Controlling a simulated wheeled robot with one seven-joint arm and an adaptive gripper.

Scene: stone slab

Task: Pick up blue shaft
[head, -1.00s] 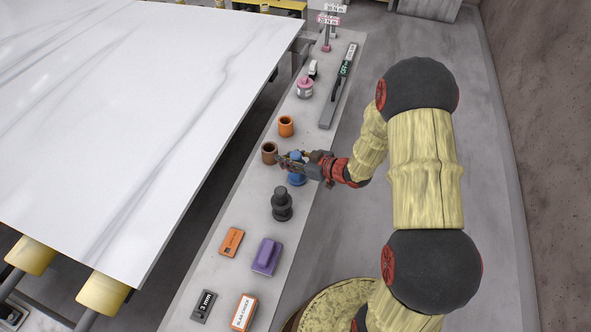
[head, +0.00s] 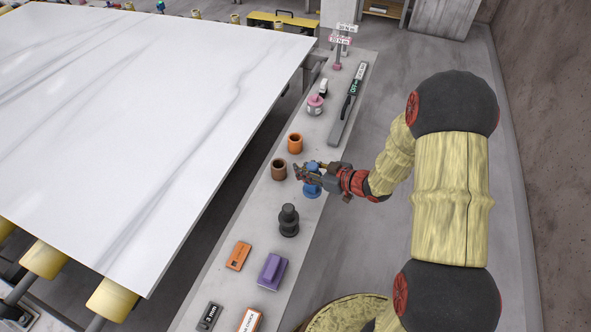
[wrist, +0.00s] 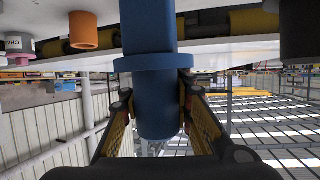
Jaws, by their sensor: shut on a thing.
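The blue shaft (head: 312,190) is upright over the grey bench, between the brown cup and the black stepped part. My gripper (head: 305,171) reaches it from the right and is shut on it. In the wrist view the blue shaft (wrist: 153,62) fills the middle, with a wide collar. The two fingers (wrist: 157,90) press on its narrower section from both sides, close to the collar. The arm's fingers hide part of the shaft in the head view. I cannot tell clearly whether its bottom touches the bench.
The brown cup (head: 279,169) stands close left of my gripper, with the orange cup (head: 295,143) behind it. The black stepped part (head: 288,220) stands in front. Orange (head: 239,256) and purple (head: 272,270) blocks lie nearer. A white slab (head: 130,120) lies left of the bench.

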